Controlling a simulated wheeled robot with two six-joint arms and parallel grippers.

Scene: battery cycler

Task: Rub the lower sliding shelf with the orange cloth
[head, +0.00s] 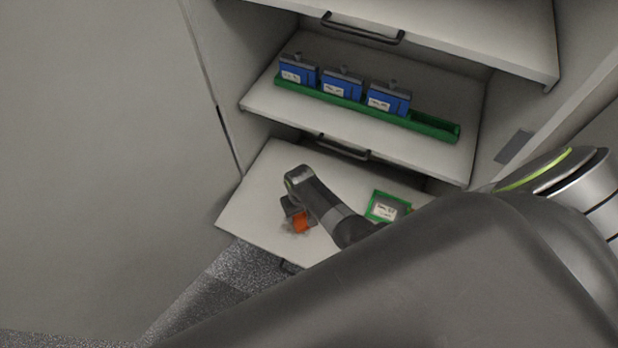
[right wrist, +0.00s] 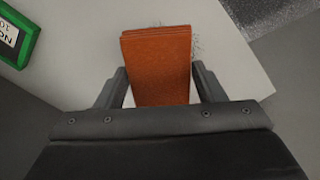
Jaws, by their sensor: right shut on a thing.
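The lower sliding shelf (head: 258,187) is pulled out at the bottom of the cabinet, a pale flat board. My right gripper (head: 297,221) is over its left part, shut on the orange cloth (head: 302,222). In the right wrist view the folded cloth (right wrist: 157,62) sticks out between the two fingers (right wrist: 160,88), with the pale shelf (right wrist: 95,45) behind it. I cannot tell whether the cloth touches the shelf. A greyish smudge (head: 287,229) shows beside the cloth. My left gripper is not in view.
A green-framed label holder (head: 386,208) lies on the lower shelf, right of my gripper. The shelf above holds a green rail (head: 433,126) with blue battery units (head: 341,87). Dark handles (head: 343,148) sit under the shelves. A cabinet door or panel (head: 110,130) stands at left.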

